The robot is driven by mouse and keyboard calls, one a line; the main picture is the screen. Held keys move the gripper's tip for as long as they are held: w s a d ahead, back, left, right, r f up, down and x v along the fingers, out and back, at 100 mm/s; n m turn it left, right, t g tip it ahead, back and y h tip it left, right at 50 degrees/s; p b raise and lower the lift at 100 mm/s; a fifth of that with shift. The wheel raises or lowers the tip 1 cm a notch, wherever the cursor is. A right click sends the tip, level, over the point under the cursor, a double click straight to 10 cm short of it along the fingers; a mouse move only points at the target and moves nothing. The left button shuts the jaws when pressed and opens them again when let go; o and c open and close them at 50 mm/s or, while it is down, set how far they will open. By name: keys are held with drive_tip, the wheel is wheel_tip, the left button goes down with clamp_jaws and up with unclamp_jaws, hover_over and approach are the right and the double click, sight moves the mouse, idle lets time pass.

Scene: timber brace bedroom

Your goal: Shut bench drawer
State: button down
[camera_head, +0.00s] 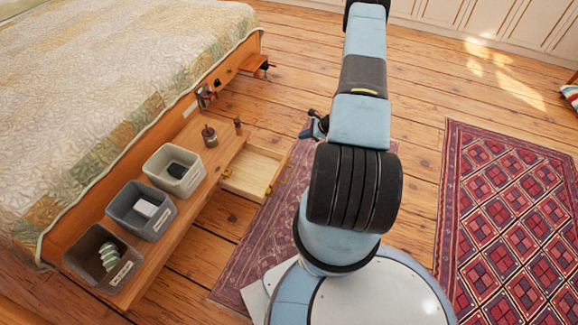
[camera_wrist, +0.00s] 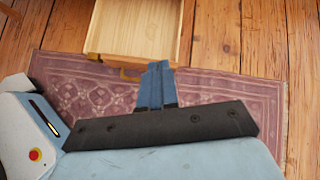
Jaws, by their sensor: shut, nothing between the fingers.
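The bench (camera_head: 211,178) is a long low wooden one beside the bed. Its drawer (camera_head: 258,165) stands pulled out on the bench's right side, pale wood inside and seemingly empty. In the wrist view the drawer (camera_wrist: 137,28) is at the top, with a brass handle (camera_wrist: 130,74) on its front. My gripper (camera_wrist: 157,68) is shut and empty, its fingertips close to the drawer front, just right of the handle; I cannot tell whether they touch. In the head view my gripper (camera_head: 313,126) is partly hidden behind my arm, to the right of the drawer.
Three bins, dark grey (camera_head: 95,245), grey (camera_head: 131,200) and pale (camera_head: 167,161), stand on the bench, holding small items. A small dark pot (camera_head: 209,137) stands near the drawer. A patterned rug (camera_head: 262,240) lies below; a red rug (camera_head: 510,215) is at right. Open floorboards lie beyond.

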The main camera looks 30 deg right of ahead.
drive_tip(key=s+f+m+h, duration=0.1)
drive_tip(key=s+f+m, duration=0.35)
drive_tip(key=f, duration=0.75)
approach(284, 166)
wheel_tip(284, 166, down, 5)
drive_tip(key=w+a, duration=0.1)
drive_tip(key=shift+w+a+r+n, duration=0.1)
drive_tip(key=shift+w+a+n, duration=0.45)
drive_tip(key=shift+w, duration=0.4)
drive_tip(key=shift+a, duration=0.1)
